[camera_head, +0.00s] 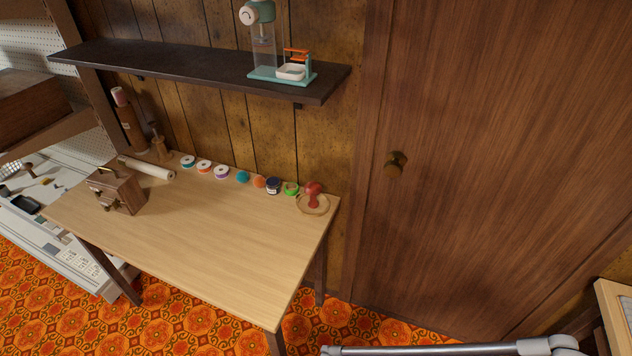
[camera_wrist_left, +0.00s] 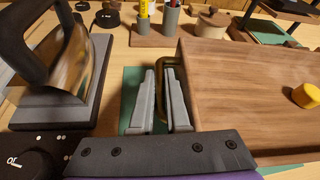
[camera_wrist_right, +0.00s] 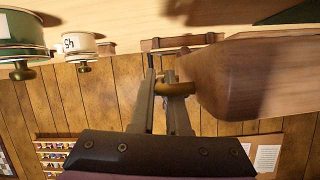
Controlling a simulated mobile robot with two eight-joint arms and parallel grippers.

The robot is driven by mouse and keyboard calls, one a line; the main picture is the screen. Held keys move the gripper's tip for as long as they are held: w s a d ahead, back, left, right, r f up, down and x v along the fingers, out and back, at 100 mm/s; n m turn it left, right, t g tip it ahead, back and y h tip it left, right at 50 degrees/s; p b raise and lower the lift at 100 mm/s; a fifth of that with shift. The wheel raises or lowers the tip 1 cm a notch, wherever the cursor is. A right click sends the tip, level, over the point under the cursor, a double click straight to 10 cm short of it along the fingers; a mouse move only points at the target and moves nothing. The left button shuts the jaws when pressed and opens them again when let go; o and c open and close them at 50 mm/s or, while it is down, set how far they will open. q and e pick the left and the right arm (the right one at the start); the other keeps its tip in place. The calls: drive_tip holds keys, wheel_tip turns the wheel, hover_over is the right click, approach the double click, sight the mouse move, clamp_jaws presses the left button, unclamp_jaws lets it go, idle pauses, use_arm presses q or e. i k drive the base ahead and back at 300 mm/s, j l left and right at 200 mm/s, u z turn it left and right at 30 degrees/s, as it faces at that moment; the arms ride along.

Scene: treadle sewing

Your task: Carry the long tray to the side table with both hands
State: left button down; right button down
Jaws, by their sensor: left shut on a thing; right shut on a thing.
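The long wooden tray (camera_wrist_left: 245,95) is at the right of the left wrist view, with a yellow piece (camera_wrist_left: 306,95) on it. My left gripper (camera_wrist_left: 161,72) is shut on the brass handle (camera_wrist_left: 191,67) at that end. In the right wrist view the tray's other end (camera_wrist_right: 255,78) shows, and my right gripper (camera_wrist_right: 160,78) is shut on its brass handle (camera_wrist_right: 177,89). I cannot tell whether the tray is lifted. The head view shows neither the tray nor the grippers. It shows a light wooden table (camera_head: 215,240) with free top, possibly the side table.
An iron (camera_wrist_left: 62,70) stands left of my left gripper. Tins (camera_wrist_right: 22,38) are near my right gripper.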

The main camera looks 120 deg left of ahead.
sight(220, 262)
drive_tip(key=k+l, duration=0.7)
drive_tip(key=k, duration=0.15)
drive_tip(key=k+l+u, duration=0.2)
drive_tip(key=u, duration=0.2)
drive_tip(key=k+u, duration=0.1)
drive_tip(key=u, duration=3.15)
